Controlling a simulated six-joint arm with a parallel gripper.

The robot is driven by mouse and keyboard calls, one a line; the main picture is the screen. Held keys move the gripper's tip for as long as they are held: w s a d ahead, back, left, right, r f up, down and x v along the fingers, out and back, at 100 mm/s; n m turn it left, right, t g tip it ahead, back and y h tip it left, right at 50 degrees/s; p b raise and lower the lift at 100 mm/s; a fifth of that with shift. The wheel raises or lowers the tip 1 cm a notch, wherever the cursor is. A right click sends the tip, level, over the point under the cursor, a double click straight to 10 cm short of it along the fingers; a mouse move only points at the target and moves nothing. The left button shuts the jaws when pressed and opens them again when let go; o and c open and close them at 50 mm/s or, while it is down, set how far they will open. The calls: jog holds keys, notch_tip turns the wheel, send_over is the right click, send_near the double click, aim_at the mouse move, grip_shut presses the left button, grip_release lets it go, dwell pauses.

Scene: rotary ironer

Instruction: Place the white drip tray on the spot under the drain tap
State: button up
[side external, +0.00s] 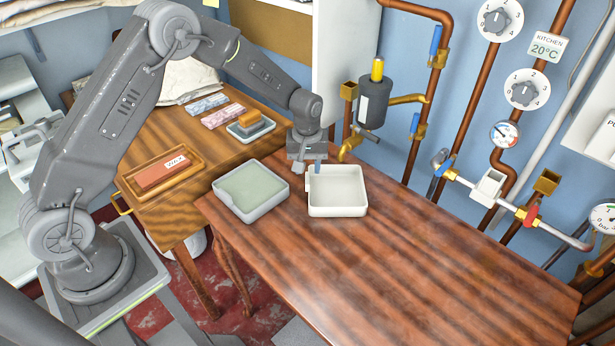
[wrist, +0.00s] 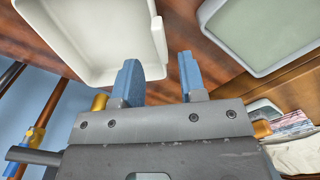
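The white drip tray (side external: 338,211) lies flat on the striped wooden table, near its back edge. It fills the upper left of the wrist view (wrist: 95,72). My gripper (side external: 313,168) points down at the tray's back left corner. In the wrist view, its two blue fingers (wrist: 160,68) are apart, and the end of the tray's near wall lies in line with the gap between them. I cannot tell if they touch it. A brass tap (side external: 349,146) on the wall pipework is just behind the tray. No marked spot is visible under it.
A grey tray with a green inside (side external: 268,208) sits left of the white tray, close to it. A side table holds a wooden tray with a brick-red block (side external: 164,172) and folded cloths (side external: 222,116). Pipes and valves line the back wall. The table's right side is clear.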

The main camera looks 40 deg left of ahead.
jog(key=s+r+m+t, duration=0.1)
jog(key=s+r, duration=0.3)
jog(key=r, duration=0.3)
jog(key=s+d+r+m+t, duration=0.1)
jog(key=s+r+m, duration=0.15)
jog(key=r, duration=0.55)
jog(key=s+r, duration=0.4)
jog(key=r, duration=0.3)
jog(key=s+r+m+t, duration=0.1)
jog(key=s+r+m, duration=0.1)
jog(key=s, duration=0.7)
jog(key=s+d+r+m+t, duration=0.1)
jog(key=s+r+m+t, duration=0.1)
jog(key=s, duration=0.7)
jog(key=shift+s+m+t, duration=0.25)
jog(key=shift+m+t, duration=0.05)
jog(key=shift+m, duration=0.45)
jog(key=shift+o, duration=0.3)
